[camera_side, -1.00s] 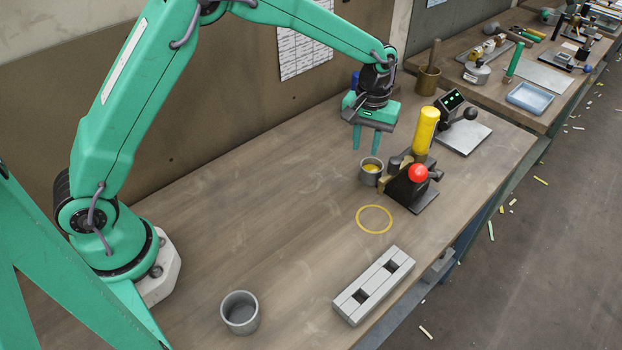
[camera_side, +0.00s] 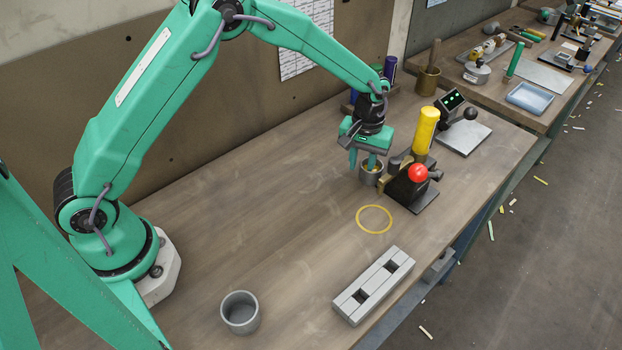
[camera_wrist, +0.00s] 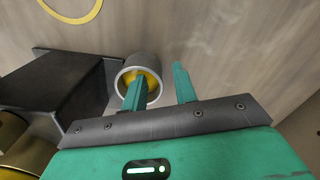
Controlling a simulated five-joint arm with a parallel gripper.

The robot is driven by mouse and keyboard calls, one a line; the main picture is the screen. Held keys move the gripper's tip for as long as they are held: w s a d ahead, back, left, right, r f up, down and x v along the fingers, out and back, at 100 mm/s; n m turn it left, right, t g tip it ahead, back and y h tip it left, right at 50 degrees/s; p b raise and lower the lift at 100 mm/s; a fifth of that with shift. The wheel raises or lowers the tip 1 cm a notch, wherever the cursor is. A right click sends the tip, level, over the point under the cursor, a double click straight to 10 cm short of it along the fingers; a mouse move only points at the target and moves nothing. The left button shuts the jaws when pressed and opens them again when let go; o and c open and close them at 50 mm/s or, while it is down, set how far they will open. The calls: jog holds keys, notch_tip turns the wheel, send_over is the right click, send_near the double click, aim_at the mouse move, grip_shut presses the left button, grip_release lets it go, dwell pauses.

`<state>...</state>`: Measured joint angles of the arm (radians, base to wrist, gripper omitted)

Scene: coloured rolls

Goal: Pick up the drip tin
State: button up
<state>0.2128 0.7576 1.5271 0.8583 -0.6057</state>
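The drip tin (camera_side: 369,180), a small grey round tin with yellow inside, stands upright on the table beside the dark device with the yellow roll. In the wrist view the tin (camera_wrist: 128,73) shows its open mouth. My gripper (camera_side: 362,161) is open and empty, pointing down at the tin. In the wrist view my gripper (camera_wrist: 160,72) has its left finger over the tin's mouth, hiding part of the yellow, and its right finger outside the right wall. I cannot tell whether a finger touches the tin.
The dark device (camera_side: 410,190) with a red ball knob and yellow roll (camera_side: 425,131) stands close right of the tin. A yellow ring (camera_side: 374,206) marks the table in front. A slotted grey block (camera_side: 374,286) and another grey cup (camera_side: 240,313) stand nearer. The table's middle is clear.

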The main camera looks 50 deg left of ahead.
jog(key=shift+c, duration=0.2)
dwell(0.3)
grip_shut()
jog(key=shift+r, duration=0.15)
jog(key=shift+r, duration=4.9)
